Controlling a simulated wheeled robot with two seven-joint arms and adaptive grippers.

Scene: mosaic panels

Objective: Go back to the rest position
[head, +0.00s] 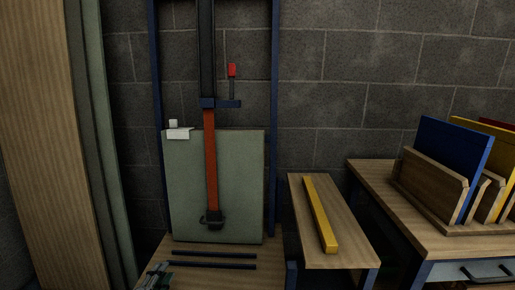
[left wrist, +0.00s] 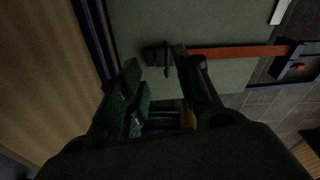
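My left gripper (head: 156,274) shows only in part at the bottom edge of the head view, low and in front of the bench. In the left wrist view its two fingers (left wrist: 157,72) stand apart with nothing between them. The grey-green panel (head: 240,185) stands upright in the blue frame (head: 274,100), and the gripper is apart from it. A clamp with a red-orange bar (head: 210,150) runs down the panel's front. My right gripper is in neither view.
A narrow wooden bench (head: 345,240) bears a yellow bar (head: 320,215). At right, a table (head: 375,180) carries a wooden rack with a blue panel (head: 455,155). Two dark rails (head: 213,266) lie below the grey-green panel. A tall wooden board (head: 45,130) stands at left.

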